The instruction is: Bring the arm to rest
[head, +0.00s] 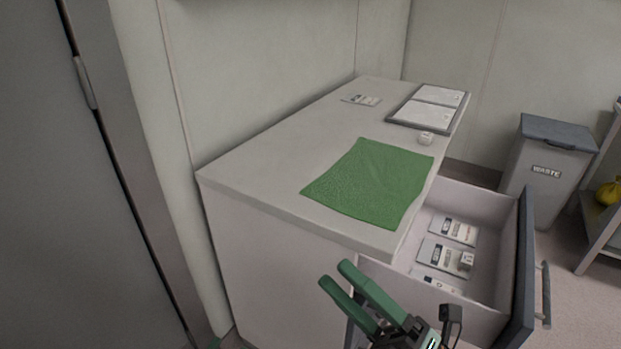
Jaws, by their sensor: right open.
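My right gripper (341,280) shows at the bottom centre in the head view. Its two green fingers are apart, with nothing between them. It is in front of the white cabinet (265,270), near the near left corner of the open drawer (495,192). I cannot tell whether it touches the drawer. My left gripper is not in view.
A waste bin (545,165) stands behind.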

